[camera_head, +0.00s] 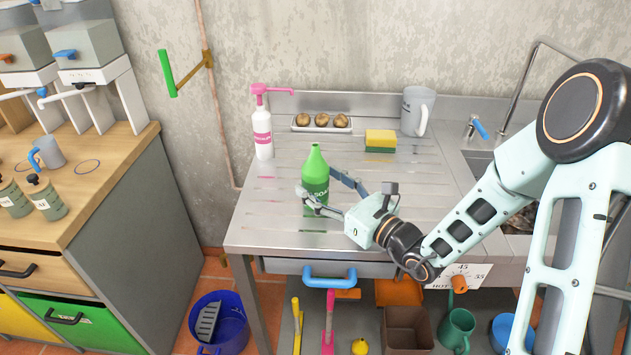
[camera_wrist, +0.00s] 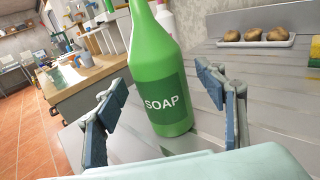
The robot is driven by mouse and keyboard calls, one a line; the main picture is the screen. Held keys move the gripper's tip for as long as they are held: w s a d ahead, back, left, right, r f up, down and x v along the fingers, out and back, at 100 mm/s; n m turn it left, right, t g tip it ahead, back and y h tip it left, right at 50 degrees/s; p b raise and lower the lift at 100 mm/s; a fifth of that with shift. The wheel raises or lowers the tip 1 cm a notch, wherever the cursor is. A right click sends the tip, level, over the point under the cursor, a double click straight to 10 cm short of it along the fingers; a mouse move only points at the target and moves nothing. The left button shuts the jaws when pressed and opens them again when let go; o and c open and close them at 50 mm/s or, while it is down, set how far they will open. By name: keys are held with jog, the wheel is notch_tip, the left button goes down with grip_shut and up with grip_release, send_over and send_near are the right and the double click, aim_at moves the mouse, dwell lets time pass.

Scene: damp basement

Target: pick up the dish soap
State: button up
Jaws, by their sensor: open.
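The dish soap is a green bottle (camera_head: 315,178) with a darker label, standing upright on the metal counter in the head view. In the wrist view the bottle (camera_wrist: 158,75) is large and central, and its label reads SOAP; its top is cut off. My gripper (camera_head: 322,188) is open at the bottle, coming from the right. In the wrist view the two fingers of my gripper (camera_wrist: 163,100) stand on either side of the bottle's lower body, with a visible gap on each side. One finger crosses in front of the bottle's lower part in the head view.
On the metal counter (camera_head: 275,218) stand a white pump bottle with a pink top (camera_head: 262,125), a tray of brown round items (camera_head: 321,123), a yellow-green sponge (camera_head: 380,140) and a grey mug (camera_head: 416,110). A sink with a tap (camera_head: 478,130) lies right. The counter's front left is clear.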

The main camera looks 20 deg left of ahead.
jog(key=shift+x, duration=1.2)
jog(key=shift+d, duration=0.1)
jog(key=c, duration=1.5)
